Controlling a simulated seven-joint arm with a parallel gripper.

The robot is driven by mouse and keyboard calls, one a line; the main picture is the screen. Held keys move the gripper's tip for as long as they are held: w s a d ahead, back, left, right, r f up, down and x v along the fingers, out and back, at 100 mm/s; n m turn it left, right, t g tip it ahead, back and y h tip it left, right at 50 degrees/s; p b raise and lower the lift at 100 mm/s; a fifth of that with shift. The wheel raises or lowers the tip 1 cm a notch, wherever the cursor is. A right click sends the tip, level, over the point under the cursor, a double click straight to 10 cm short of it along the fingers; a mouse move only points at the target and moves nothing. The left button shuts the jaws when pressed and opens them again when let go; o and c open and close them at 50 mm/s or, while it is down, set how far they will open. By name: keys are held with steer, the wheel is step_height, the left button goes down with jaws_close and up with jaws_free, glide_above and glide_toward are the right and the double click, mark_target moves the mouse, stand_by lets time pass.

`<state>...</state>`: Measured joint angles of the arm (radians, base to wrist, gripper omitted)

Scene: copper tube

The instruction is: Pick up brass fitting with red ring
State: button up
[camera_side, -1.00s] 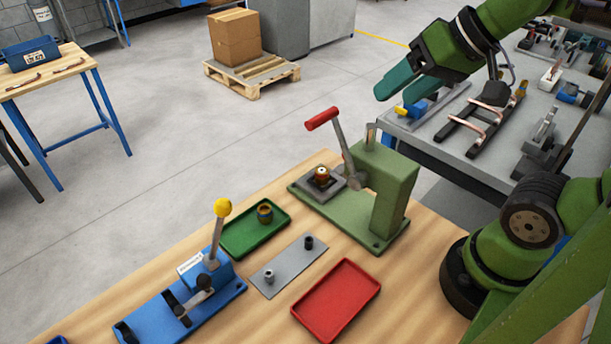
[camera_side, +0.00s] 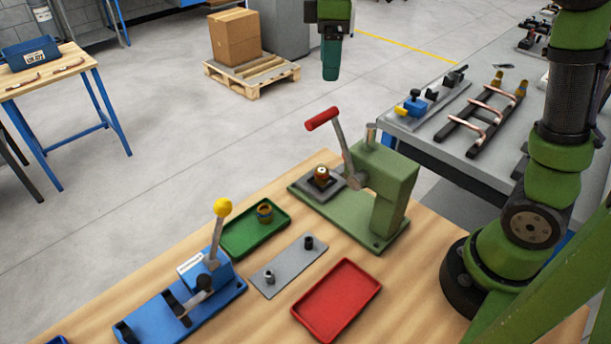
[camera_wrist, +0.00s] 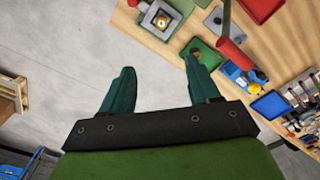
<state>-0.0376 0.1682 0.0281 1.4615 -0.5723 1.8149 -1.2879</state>
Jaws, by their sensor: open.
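A small brass fitting (camera_side: 321,175) sits upright in the grey nest of the green press; a reddish band seems to show on it, though it is small. It also shows in the wrist view (camera_wrist: 162,20). A second brass fitting (camera_side: 265,212) with a darker band stands in the green tray (camera_side: 236,243). My gripper (camera_side: 331,76) hangs pointing down, high beyond the far edge of the bench and apart from both fittings. In the wrist view its teal fingers (camera_wrist: 160,65) are spread with nothing between them. The right finger partly hides the green tray.
The green press (camera_side: 385,190) has a raised lever with a red handle (camera_side: 322,118). A blue clamp fixture (camera_side: 205,285) with a yellow-knobbed lever stands at the left. A grey plate (camera_side: 288,265) with two pegs and an empty red tray (camera_side: 337,300) lie in front.

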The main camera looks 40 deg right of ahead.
glide_above(320, 170)
steer(key=f, duration=1.9)
steer(key=shift+s+d+f, duration=0.15)
steer(key=shift+d+f, duration=0.25)
steer(key=f, duration=0.5)
steer(key=shift+a+f, duration=0.3)
steer(key=shift+a, duration=0.05)
jaws_close()
